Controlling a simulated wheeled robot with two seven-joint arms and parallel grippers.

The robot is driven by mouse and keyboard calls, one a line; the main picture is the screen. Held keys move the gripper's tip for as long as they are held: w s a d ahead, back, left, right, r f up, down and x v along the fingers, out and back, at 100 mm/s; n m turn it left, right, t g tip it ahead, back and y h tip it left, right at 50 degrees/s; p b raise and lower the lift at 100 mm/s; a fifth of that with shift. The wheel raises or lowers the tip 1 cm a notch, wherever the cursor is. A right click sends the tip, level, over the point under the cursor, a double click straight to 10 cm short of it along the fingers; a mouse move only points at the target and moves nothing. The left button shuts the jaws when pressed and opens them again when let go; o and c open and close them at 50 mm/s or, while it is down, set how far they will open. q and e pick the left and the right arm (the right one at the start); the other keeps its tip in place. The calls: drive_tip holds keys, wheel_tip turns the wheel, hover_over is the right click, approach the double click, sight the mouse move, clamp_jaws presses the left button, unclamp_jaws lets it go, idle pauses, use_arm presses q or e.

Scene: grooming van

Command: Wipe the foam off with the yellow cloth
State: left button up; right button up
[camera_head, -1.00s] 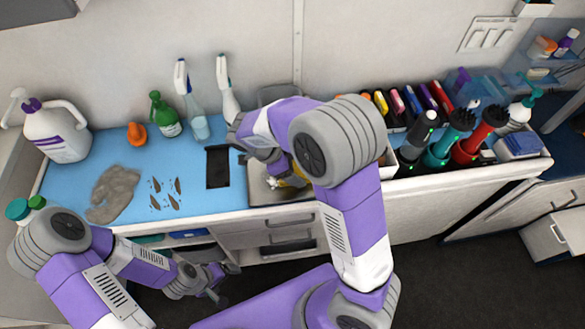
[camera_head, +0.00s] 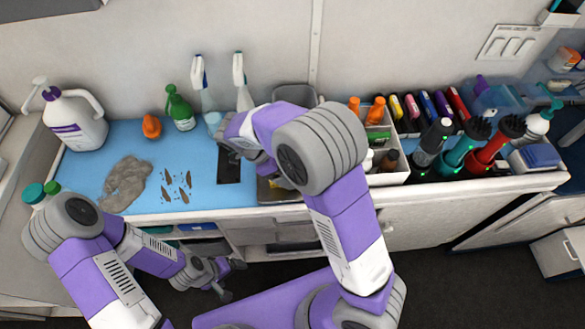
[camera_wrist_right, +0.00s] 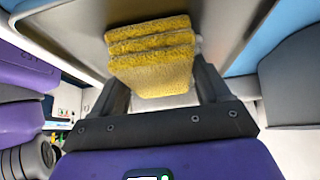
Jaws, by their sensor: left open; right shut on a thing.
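A grey-brown smeared patch (camera_head: 127,183), which looks like the foam, lies on the left part of the blue counter mat (camera_head: 90,180). Several small brown marks (camera_head: 177,186) lie to its right. The yellow cloth (camera_wrist_right: 150,65) is folded in layers between the fingers of my right gripper (camera_wrist_right: 158,88), which is shut on it. In the head view my right gripper (camera_head: 238,150) is over the black rectangle, right of the foam, and the cloth is hidden behind the arm. My left gripper (camera_head: 222,279) is open and empty, low in front of the counter.
A large white jug (camera_head: 75,122), an orange item (camera_head: 151,126), a green bottle (camera_head: 180,108) and spray bottles (camera_head: 243,85) stand along the back. A black rectangle (camera_head: 229,165) lies on the mat. A metal tray and crowded bins of tools (camera_head: 465,150) are to the right.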

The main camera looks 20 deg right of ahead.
drive_tip(key=shift+w+a+p, duration=0.15)
drive_tip(key=shift+w+a, duration=0.05)
drive_tip(key=shift+a, duration=0.6)
drive_tip(key=shift+w+a+p, duration=0.15)
drive_tip(key=shift+w+a, duration=0.05)
drive_tip(key=shift+a, duration=0.6)
drive_tip(key=shift+w+d+r, duration=0.1)
drive_tip(key=shift+w+d, duration=0.1)
drive_tip(key=shift+w, duration=0.4)
drive_tip(key=shift+s+d, duration=0.2)
drive_tip(key=shift+d, duration=0.5)
drive_tip(key=shift+s+d, duration=0.15)
drive_tip(key=shift+d, duration=0.5)
drive_tip(key=shift+s+d+b, duration=0.2)
drive_tip(key=shift+s+d, duration=0.05)
drive_tip(key=shift+d, duration=0.6)
drive_tip(key=shift+s+d+b, duration=0.2)
drive_tip(key=shift+s+d, duration=0.05)
drive_tip(key=shift+d, duration=0.6)
drive_tip(key=shift+s+d+f+b, duration=0.1)
drive_tip(key=shift+s+d+b, duration=0.1)
drive_tip(key=shift+d, duration=0.45)
drive_tip(key=shift+s+d+f+b, duration=0.1)
drive_tip(key=shift+s+d+b, duration=0.1)
drive_tip(key=shift+d, duration=0.45)
drive_tip(key=shift+r, duration=0.15)
